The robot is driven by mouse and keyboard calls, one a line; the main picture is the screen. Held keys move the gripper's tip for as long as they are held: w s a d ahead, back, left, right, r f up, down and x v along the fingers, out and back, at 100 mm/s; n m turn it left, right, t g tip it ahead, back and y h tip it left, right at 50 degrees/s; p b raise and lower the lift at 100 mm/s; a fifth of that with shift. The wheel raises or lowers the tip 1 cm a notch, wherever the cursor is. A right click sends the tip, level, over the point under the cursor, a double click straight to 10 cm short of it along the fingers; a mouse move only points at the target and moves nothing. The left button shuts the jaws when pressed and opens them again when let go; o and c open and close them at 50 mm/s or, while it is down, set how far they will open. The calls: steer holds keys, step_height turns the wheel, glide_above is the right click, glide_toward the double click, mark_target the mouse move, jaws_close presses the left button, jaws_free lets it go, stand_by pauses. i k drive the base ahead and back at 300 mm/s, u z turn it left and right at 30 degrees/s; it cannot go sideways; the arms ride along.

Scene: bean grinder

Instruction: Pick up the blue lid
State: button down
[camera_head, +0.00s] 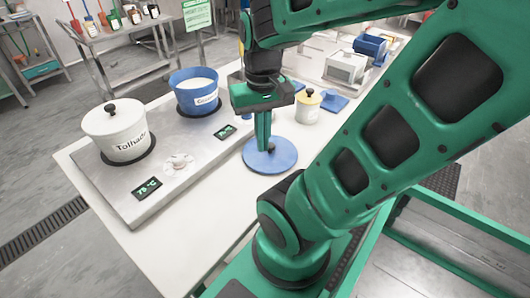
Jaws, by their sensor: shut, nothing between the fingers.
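The blue lid (270,160) is a flat round disc lying on the white table, with a small dark knob near its middle. My gripper (264,143) points straight down over the lid. Its green fingers are together and their tips are at or close to the knob, partly covering it. I see no gap between the fingers, and the lid appears to lie flat. Whether the fingertips touch the knob is hard to tell from this angle.
A steel hotplate (165,165) holds a white pot (117,133) with a lid and a blue open pot (196,92). A small cream jar (308,106) stands behind the lid. Blue and metal equipment (346,67) sits farther back. Bare table (205,235) lies in front.

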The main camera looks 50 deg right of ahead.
mark_target(282, 155)
steer(key=z, duration=0.05)
steer(key=k, duration=0.5)
steer(key=z, duration=1)
steer(key=k, duration=0.75)
steer(key=u, duration=0.95)
steer(key=i, duration=1)
steer(key=z, duration=0.05)
